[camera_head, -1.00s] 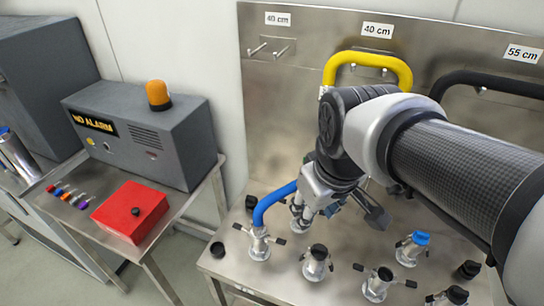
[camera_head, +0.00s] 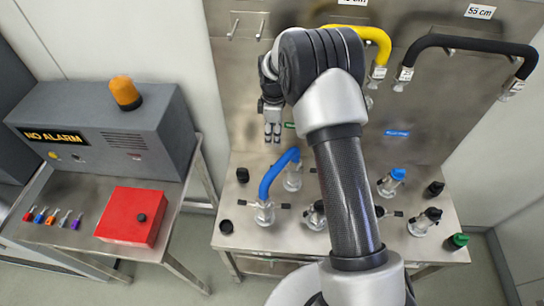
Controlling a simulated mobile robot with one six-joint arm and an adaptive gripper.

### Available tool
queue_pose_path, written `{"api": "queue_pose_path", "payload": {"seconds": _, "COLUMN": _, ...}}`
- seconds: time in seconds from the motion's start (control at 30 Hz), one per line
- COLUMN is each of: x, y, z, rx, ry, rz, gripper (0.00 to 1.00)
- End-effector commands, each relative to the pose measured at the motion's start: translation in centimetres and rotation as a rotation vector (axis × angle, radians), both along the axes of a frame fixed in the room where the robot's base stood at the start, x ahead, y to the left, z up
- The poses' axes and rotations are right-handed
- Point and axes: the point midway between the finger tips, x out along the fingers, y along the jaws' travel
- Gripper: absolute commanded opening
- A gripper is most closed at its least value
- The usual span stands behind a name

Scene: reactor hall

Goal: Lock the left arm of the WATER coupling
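A blue hose (camera_head: 277,170) arches between a front left coupling (camera_head: 264,212) and a back left coupling (camera_head: 292,180) on the steel bench. The front coupling has dark lever arms on both sides, seemingly spread outward. I cannot read which coupling is WATER; a small green label (camera_head: 290,125) and a blue label (camera_head: 397,133) on the back panel are too small to read. My gripper (camera_head: 272,138) hangs fingers down above and behind the blue hose, touching no coupling. Its two fingers look close together, with nothing visible between them, but their opening is unclear.
More couplings stand right of my arm, one with a blue cap (camera_head: 397,174). Black caps and a green cap (camera_head: 458,240) lie around. A yellow hose (camera_head: 377,42) and a black hose (camera_head: 470,42) hang on the panel. A red box (camera_head: 132,216) stands on the left table.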

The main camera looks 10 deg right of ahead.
Motion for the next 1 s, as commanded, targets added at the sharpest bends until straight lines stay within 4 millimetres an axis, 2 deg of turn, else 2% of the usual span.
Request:
{"api": "queue_pose_path", "payload": {"seconds": 0.17, "x": -0.1, "y": 0.0, "z": -2.1, "rx": 0.000, "ry": 0.004, "rz": 0.002, "gripper": 0.37}}
{"api": "queue_pose_path", "payload": {"seconds": 0.7, "x": -0.1, "y": 0.0, "z": -13.5, "rx": 0.000, "ry": 0.004, "rz": 0.000, "gripper": 0.37}}
{"api": "queue_pose_path", "payload": {"seconds": 0.9, "x": -0.1, "y": 0.0, "z": -16.3, "rx": 0.000, "ry": 0.002, "rz": 0.000, "gripper": 0.37}}
{"api": "queue_pose_path", "payload": {"seconds": 1.0, "x": -0.1, "y": 0.0, "z": -17.0, "rx": 0.000, "ry": 0.001, "rz": 0.000, "gripper": 0.37}}
